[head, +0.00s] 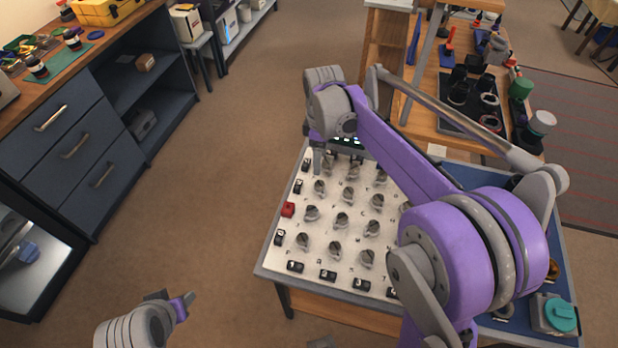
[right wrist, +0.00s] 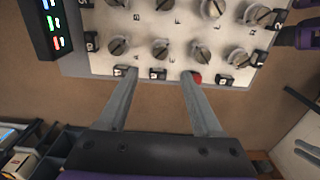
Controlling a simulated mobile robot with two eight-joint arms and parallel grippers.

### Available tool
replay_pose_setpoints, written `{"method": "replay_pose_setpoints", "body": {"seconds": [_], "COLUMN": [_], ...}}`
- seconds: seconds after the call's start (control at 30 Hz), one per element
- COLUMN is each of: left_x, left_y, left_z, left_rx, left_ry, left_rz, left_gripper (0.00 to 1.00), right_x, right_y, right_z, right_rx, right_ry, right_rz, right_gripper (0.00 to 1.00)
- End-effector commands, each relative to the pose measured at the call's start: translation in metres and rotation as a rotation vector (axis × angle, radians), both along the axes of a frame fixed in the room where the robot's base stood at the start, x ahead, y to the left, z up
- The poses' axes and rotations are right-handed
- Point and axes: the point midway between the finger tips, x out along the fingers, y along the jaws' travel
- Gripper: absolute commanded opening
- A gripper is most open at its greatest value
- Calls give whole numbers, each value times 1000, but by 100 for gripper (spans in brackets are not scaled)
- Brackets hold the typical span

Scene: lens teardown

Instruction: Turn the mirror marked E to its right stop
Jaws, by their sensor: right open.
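Several grey round knobs with raised bars stand in rows on a white panel (head: 285,257). Small letters sit by them, too small to tell surely which knob is the mirror marked E. In the right wrist view the nearest row includes knobs (right wrist: 160,50) and (right wrist: 197,55), just beyond my fingers. My right gripper (right wrist: 162,75) is open and empty over the panel's left edge, its fingertips by the black tiles and a red one. In the head view its arm hides the panel's right side. My left gripper (head: 186,302) is low at the left, away from the panel; its jaws are unclear.
A dark box with lit coloured indicators (right wrist: 42,28) stands beside the panel's far edge. Blue drawers (head: 75,145) stand at the left. The floor (head: 210,170) between is clear.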

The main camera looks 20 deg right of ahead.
Motion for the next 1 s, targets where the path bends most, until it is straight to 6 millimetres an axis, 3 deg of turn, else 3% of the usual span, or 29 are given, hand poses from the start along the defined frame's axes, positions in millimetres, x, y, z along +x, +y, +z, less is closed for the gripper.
{"method": "replay_pose_setpoints", "body": {"seconds": [0.5,0.7,0.97,1.0], "left_x": [-2,-2,-2,-2], "left_y": [0,0,0,0], "left_z": [-7,-8,-7,-7], "left_rx": [0,0,0,0], "left_ry": [4,4,4,4], "left_rz": [0,0,0,0], "left_gripper": [50,50,50,50], "right_x": [0,0,0,0], "right_y": [0,0,0,0], "right_z": [-87,-101,-102,-102], "right_rx": [0,0,0,0], "right_ry": [-2,-2,-2,-2], "right_rz": [-1,-2,-2,-2], "right_gripper": [67,67,67,63]}}
